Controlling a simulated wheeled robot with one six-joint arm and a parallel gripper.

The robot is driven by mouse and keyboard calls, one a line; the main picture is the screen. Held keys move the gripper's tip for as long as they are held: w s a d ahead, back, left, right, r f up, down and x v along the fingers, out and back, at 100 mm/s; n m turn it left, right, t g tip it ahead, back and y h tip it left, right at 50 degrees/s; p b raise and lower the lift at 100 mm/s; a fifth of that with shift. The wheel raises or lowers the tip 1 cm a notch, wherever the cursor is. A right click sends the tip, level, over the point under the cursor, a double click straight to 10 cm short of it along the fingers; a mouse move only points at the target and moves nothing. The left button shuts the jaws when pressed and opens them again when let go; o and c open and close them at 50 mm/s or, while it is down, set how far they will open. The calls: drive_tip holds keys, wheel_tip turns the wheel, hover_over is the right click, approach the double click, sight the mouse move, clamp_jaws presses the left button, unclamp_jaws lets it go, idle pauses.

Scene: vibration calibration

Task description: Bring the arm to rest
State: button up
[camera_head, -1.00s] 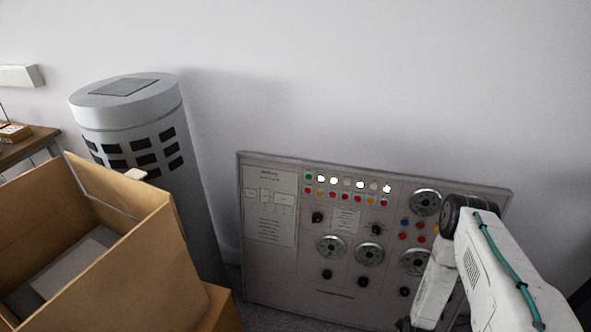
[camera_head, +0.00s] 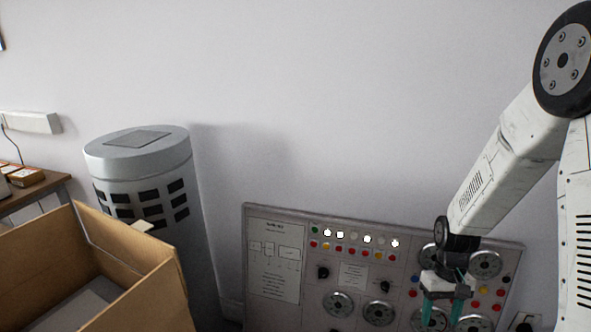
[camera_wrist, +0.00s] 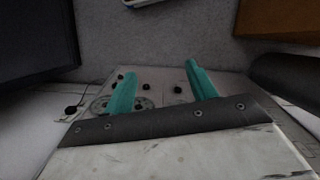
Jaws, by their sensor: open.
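My gripper (camera_head: 441,309) hangs at the end of my white arm, in front of the right part of the control panel (camera_head: 277,225) in the head view. Its two teal fingers point down and stand apart, with nothing between them. In the wrist view my gripper (camera_wrist: 160,85) also shows its teal fingers spread and empty. Behind them lies part of the panel (camera_wrist: 152,82) with black knobs and a dial. Whether the fingers touch the panel I cannot tell.
An open cardboard box (camera_head: 150,290) stands at the lower left, in front of a grey cylinder (camera_head: 140,165) with dark vents. A wooden table (camera_head: 40,190) is at the far left. The panel leans near a bare pale wall (camera_head: 330,100).

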drive_tip(key=s+a+r+t, duration=0.2)
drive_tip(key=s+a+r, duration=0.2)
drive_tip(key=s+r, duration=0.6)
drive_tip(key=s+a+r+t, duration=0.2)
drive_tip(key=s+a+r, duration=0.2)
drive_tip(key=s+r, duration=0.6)
wheel_tip(320, 180, up, 9)
drive_tip(key=shift+s+f+t+h, duration=0.1)
drive_tip(key=shift+s+t+h, duration=0.2)
drive_tip(key=shift+a, duration=0.1)
